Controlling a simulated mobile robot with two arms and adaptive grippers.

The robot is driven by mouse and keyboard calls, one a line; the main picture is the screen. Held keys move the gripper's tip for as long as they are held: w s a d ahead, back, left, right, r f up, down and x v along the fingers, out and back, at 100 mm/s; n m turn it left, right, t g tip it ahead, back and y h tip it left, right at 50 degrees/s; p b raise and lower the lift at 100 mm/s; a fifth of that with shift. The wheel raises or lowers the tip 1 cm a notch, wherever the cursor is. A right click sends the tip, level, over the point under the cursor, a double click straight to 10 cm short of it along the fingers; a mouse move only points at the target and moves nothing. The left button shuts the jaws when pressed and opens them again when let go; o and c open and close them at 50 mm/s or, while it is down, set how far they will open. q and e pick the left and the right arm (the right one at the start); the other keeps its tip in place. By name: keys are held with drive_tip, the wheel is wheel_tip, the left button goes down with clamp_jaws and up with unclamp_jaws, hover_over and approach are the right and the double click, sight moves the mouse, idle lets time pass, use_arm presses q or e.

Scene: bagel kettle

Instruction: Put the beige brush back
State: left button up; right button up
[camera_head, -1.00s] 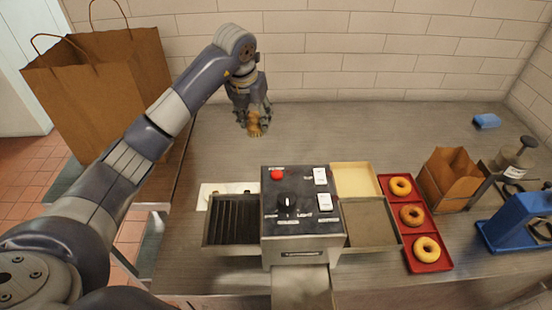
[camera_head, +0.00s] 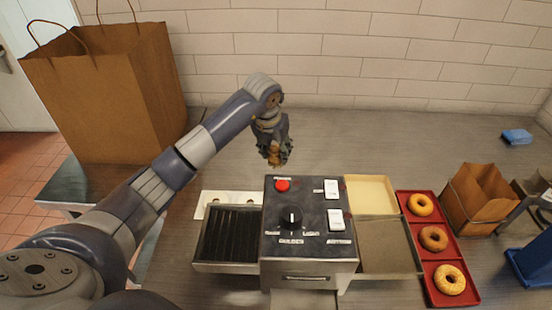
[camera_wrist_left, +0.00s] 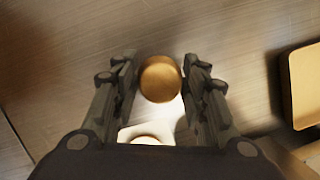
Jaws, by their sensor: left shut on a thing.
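My left gripper (camera_head: 275,155) is above the counter behind the machine, pointing down. It is shut on the beige brush (camera_head: 274,156), of which only a small tan part shows between the fingers. In the left wrist view the brush (camera_wrist_left: 160,79) shows as a round golden-tan end between the two fingers (camera_wrist_left: 160,85). A white plate with round spots (camera_head: 211,201) lies on the counter behind the dark ribbed tray, to the left of and nearer than the gripper. Part of it shows beyond the brush in the left wrist view (camera_wrist_left: 130,132). My right gripper is not in view.
The machine (camera_head: 310,228) has a red button, a knob and switches, with a ribbed tray (camera_head: 227,238) at its left. A beige tray (camera_head: 371,194) and a red tray (camera_head: 432,220) of donuts stand right. A large paper bag (camera_head: 110,95) is left.

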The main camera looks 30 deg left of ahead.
sight(276, 159)
use_arm(q)
wheel_tip(276, 159, down, 4)
drive_tip(key=shift+r+p, duration=0.1)
drive_tip(key=shift+p, duration=0.4)
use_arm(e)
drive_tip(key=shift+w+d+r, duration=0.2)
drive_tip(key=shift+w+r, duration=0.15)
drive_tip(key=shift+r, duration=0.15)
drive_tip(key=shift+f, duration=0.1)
use_arm(q)
drive_tip(key=o, duration=1)
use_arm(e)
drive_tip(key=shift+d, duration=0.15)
use_arm(q)
drive_tip(key=shift+r, duration=0.15)
drive_tip(key=b+v, duration=0.2)
drive_tip(key=v, duration=0.9)
drive_tip(key=shift+r, duration=0.35)
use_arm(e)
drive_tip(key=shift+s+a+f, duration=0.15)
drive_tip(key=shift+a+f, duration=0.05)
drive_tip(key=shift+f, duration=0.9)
